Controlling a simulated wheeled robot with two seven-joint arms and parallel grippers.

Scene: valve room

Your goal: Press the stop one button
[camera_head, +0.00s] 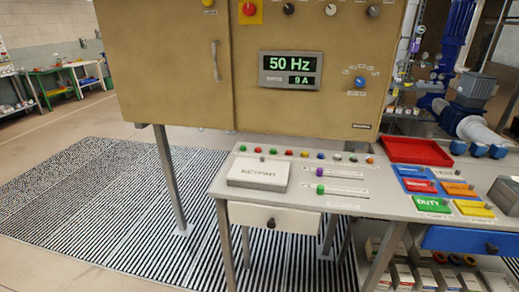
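No button with a readable "stop one" label shows. A red round button (249,9) on a yellow plate sits at the top of the tan cabinet (190,80). A row of small coloured buttons (289,153) runs along the back of the grey console table (330,210). On the right of the table are coloured label blocks: a red one (420,186), an orange one (458,189), a green one (430,204) reading roughly "DUTY", and a yellow one (473,209). Their smaller text is too small to read. Neither of my grippers is in view.
The cabinet has a display (290,70) reading 50 Hz and a blue knob (359,82). A keypad box (259,173), two sliders (342,189) and a red tray (416,151) are on the table. A striped mat (100,210) covers the floor at left.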

